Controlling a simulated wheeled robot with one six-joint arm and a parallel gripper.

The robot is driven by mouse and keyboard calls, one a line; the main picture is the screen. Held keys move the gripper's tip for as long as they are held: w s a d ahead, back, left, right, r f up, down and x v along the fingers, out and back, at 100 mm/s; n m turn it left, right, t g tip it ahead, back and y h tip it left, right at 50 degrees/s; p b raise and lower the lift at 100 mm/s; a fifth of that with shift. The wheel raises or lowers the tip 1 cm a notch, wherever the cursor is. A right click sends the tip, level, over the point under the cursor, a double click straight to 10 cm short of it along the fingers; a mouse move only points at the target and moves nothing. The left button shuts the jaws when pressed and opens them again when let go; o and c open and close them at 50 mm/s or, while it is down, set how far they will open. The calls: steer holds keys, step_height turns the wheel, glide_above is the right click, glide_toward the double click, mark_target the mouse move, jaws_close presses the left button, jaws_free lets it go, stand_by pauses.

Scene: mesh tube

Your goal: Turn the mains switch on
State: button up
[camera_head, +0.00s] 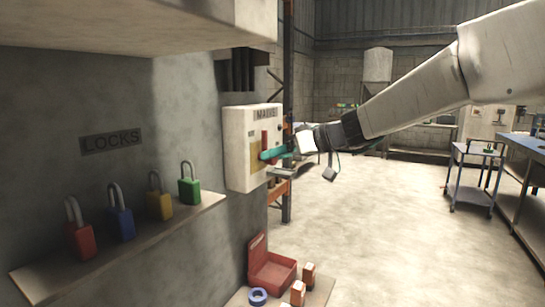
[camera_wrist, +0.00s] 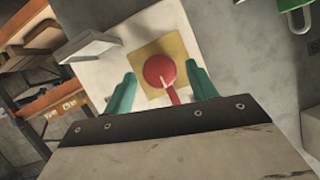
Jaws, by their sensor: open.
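The mains switch box (camera_head: 236,140) is a pale box on the wall, marked MAINS. Its yellow plate (camera_wrist: 176,47) carries a red round knob (camera_wrist: 157,68) with a short red lever pointing down the wrist picture. The red part (camera_head: 265,138) also shows in the head view, partly behind my fingers. My gripper (camera_wrist: 160,72) is open, one teal finger on each side of the red knob. In the head view my gripper (camera_head: 275,155) is at the box front. I cannot tell whether a finger touches the knob.
A shelf (camera_head: 120,248) under a LOCKS sign holds red, blue, yellow and green padlocks. A red open box (camera_head: 272,272) and small items stand below. An orange rack (camera_wrist: 50,108) is beside the switch box. Open floor (camera_head: 390,220) lies to the right.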

steer(key=shift+x, duration=0.9)
steer(key=c, duration=1)
